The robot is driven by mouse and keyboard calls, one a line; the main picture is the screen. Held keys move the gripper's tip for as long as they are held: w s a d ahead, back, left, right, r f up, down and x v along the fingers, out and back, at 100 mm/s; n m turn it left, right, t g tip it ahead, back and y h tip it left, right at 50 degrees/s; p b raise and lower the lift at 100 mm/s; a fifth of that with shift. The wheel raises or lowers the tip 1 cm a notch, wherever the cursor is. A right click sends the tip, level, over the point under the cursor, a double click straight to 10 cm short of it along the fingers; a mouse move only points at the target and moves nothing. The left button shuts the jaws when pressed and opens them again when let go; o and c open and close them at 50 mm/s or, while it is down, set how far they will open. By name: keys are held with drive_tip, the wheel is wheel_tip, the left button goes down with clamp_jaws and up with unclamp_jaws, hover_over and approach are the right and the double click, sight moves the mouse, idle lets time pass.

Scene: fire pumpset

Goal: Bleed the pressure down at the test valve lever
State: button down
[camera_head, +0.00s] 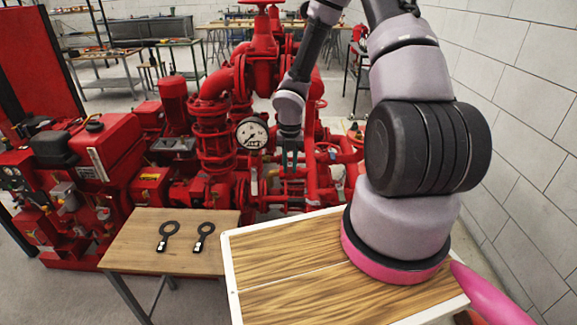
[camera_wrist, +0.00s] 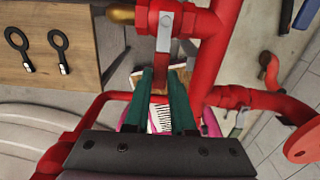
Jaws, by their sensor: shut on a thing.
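The test valve lever (camera_wrist: 164,44) shows in the wrist view as a flat pale strip on a red valve body, its lower part running down between my fingers. My gripper (camera_wrist: 161,76) has two dark teal fingers shut on the lever, one on each side. In the head view my gripper (camera_head: 289,160) points down among the red pipes, just right of the pressure gauge (camera_head: 252,132). The gauge has a white face and dark needle; its reading is too small to tell. The lever cannot be made out in the head view.
Red pipes (camera_wrist: 207,60) run close beside my gripper, with a brass fitting (camera_wrist: 121,14) nearby. A wooden table (camera_head: 150,240) with two black ring-ended tools (camera_head: 201,237) stands at front left. A pale brick wall (camera_head: 520,90) bounds the right side.

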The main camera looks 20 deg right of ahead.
drive_tip(key=c, duration=0.7)
unclamp_jaws()
drive_tip(key=shift+c, duration=0.2)
drive_tip(key=shift+r, duration=0.1)
wheel_tip(320, 180, up, 11)
wheel_tip(320, 180, up, 12)
drive_tip(key=m+t+h, duration=0.1)
drive_tip(key=m+h, duration=0.1)
drive_tip(key=m, duration=0.8)
hover_over(289, 171)
drive_tip(key=s+d, duration=0.3)
drive_tip(key=d, duration=0.1)
drive_tip(key=s+r+m+t, duration=0.2)
drive_tip(key=s+r+m, duration=0.2)
drive_tip(key=r+m, duration=0.5)
drive_tip(key=s+a+r+m+t+y, duration=0.2)
drive_tip(key=s+r+m+t+y, duration=0.2)
drive_tip(key=s+r+m, duration=0.8)
drive_tip(key=m, duration=0.5)
drive_tip(key=shift+s+a+r+m, duration=0.25)
drive_tip(key=shift+s+r+m, duration=0.1)
drive_tip(key=shift+r+m, duration=0.05)
